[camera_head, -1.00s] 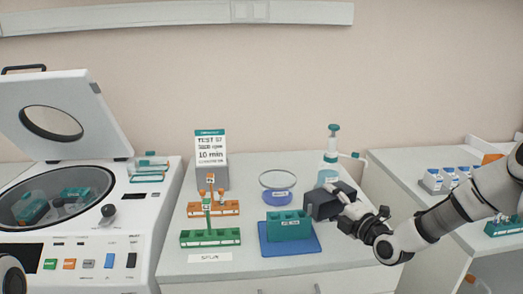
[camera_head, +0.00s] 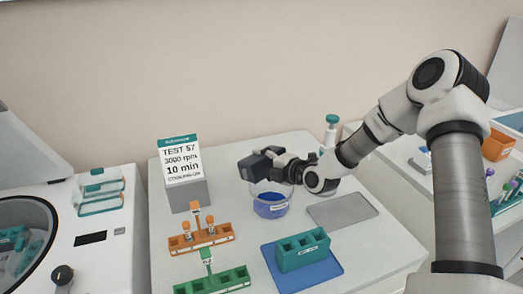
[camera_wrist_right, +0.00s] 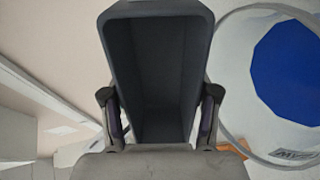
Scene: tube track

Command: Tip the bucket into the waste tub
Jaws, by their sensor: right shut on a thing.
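The dark grey bucket (camera_head: 254,168) is held by my right gripper (camera_head: 278,160), which is shut on it, at the back of the middle bench. In the right wrist view, the bucket (camera_wrist_right: 155,65) sits between the two fingers, and I see into its dark interior, with no contents visible. The waste tub (camera_head: 270,206) is a round clear vessel with a blue lower part and a white label. The bucket is up at the tub's rim, toward its left. The tub (camera_wrist_right: 290,80) fills the right of the wrist view. I cannot tell how far the bucket is tilted.
A teal block (camera_head: 303,251) stands on a blue mat (camera_head: 320,275) in front of the tub. An orange rack (camera_head: 190,243) and a green rack (camera_head: 215,282) are to the left, below a sign (camera_head: 181,162). A bare grey tray (camera_head: 342,209) lies right.

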